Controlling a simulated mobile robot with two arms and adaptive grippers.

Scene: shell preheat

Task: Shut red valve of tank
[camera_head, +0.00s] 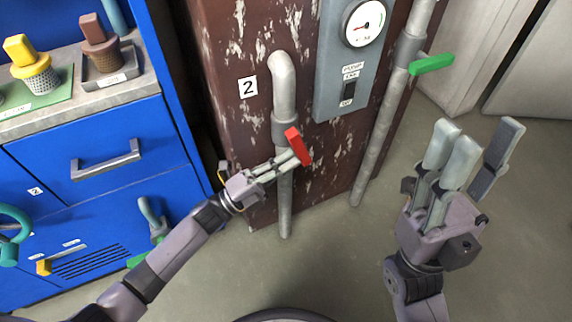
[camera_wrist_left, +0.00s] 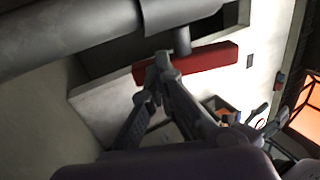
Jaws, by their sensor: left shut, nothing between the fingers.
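The red valve handle (camera_head: 297,146) sits on a grey vertical pipe (camera_head: 284,100) on the front of the rusty brown tank marked 2 (camera_head: 240,30). The handle is tilted, its top end leaning left. My left gripper (camera_head: 300,158) is shut and empty, its fingertips at the handle's lower part. In the left wrist view the red handle (camera_wrist_left: 210,60) lies just past the closed fingertips (camera_wrist_left: 162,62); I cannot tell whether they touch. My right gripper (camera_head: 482,135) is open and empty at the right, away from the tank.
A green valve handle (camera_head: 431,64) sticks out from a second pipe (camera_head: 380,130) to the right. A grey panel with a gauge (camera_head: 364,23) and switch (camera_head: 348,90) is between the pipes. Blue drawers (camera_head: 90,190) stand at left. The floor (camera_head: 330,250) in front is clear.

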